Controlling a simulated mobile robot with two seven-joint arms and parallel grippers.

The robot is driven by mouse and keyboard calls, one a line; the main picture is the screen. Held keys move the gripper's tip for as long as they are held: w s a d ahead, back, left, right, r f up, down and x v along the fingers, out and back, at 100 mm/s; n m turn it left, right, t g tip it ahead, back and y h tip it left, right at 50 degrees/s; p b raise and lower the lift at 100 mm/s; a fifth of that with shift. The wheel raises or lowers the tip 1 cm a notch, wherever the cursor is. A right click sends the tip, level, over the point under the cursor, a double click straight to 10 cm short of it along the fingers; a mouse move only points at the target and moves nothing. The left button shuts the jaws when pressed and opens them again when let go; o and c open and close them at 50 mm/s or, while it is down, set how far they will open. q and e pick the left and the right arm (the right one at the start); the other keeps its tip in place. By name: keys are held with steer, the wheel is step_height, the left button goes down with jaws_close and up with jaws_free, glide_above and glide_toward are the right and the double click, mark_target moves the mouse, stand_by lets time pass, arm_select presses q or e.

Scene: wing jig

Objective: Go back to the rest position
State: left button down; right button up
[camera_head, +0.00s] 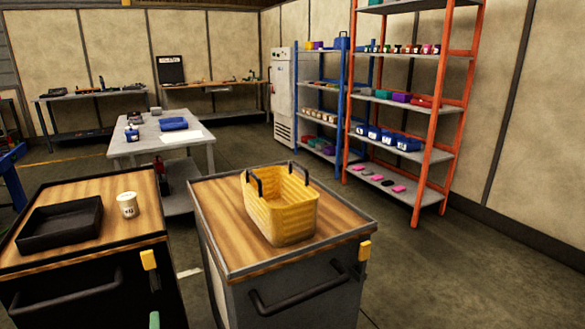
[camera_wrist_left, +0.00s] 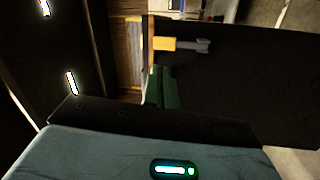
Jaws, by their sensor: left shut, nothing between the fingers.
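My left gripper (camera_head: 154,320) shows only as a green fingertip at the bottom edge of the head view, low in front of the left cart. In the left wrist view its green fingers (camera_wrist_left: 165,86) are together with nothing between them. They point toward the dark side of a cart, close to a yellow fitting (camera_wrist_left: 178,44). Whether they touch the cart cannot be told. My right gripper is not in either view.
The left cart (camera_head: 140,243) carries a black tray (camera_head: 62,222) and a white cup (camera_head: 127,204). The right cart (camera_head: 222,215) carries a yellow basket (camera_head: 280,212). A narrow gap separates the carts. Shelves (camera_head: 440,125) stand behind; open floor (camera_head: 480,265) lies right.

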arm_select(q)
steer(key=s+d+f+m+g+h+p, duration=0.3)
steer(key=s+m, duration=0.4)
steer(key=s, duration=0.6)
steer(key=s+d+f+m+g+h+p, duration=0.3)
steer(key=s+d+m, duration=0.2)
steer(key=s, duration=0.9)
steer(key=s+d+f+m+g+h+p, duration=0.2)
steer(key=s+d+f+m+g+h, duration=0.1)
steer(key=s+m, duration=0.7)
steer(key=s+d+h, duration=0.1)
steer(key=s+d, duration=0.1)
steer(key=s, duration=0.2)
steer(key=shift+s+p, duration=0.15)
steer(key=shift+p, duration=0.25)
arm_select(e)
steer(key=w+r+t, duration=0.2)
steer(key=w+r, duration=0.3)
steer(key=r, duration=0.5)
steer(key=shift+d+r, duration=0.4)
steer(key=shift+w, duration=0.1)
